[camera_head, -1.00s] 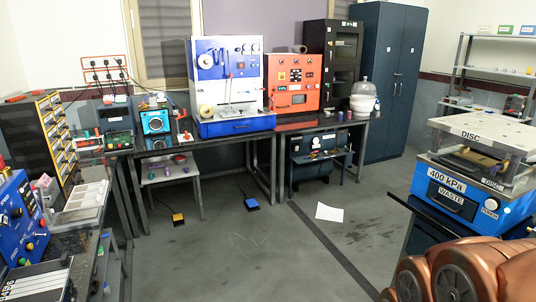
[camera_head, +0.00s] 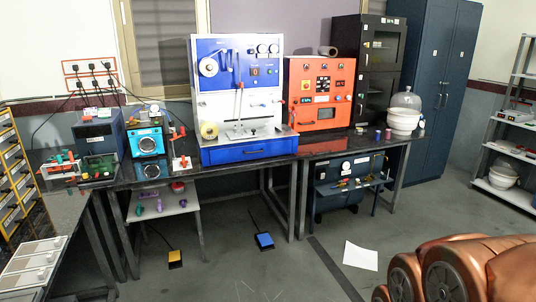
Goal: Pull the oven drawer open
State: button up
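I cannot tell for sure which unit is the oven. An orange-red box (camera_head: 319,76) with dials and a dark front handle stands on the back bench. Left of it is a blue and white machine (camera_head: 208,110) with a shut blue drawer (camera_head: 248,152) at its base. A tall black cabinet (camera_head: 368,62) with two glazed doors stands to the right. Under the bench is a dark blue unit (camera_head: 340,201) with a gauge and a shelf holding small items. My gripper is not in view; only copper-coloured links of my arm show at the lower right.
The black bench (camera_head: 300,151) runs along the back wall, with table legs below. A low stool (camera_head: 163,208), a yellow pedal (camera_head: 175,258), a blue pedal (camera_head: 264,240) and a white paper sheet (camera_head: 360,256) are on the floor. The central floor is otherwise clear.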

aim_at(336, 115)
jog(key=i, duration=4.05)
jog(key=z, duration=0.15)
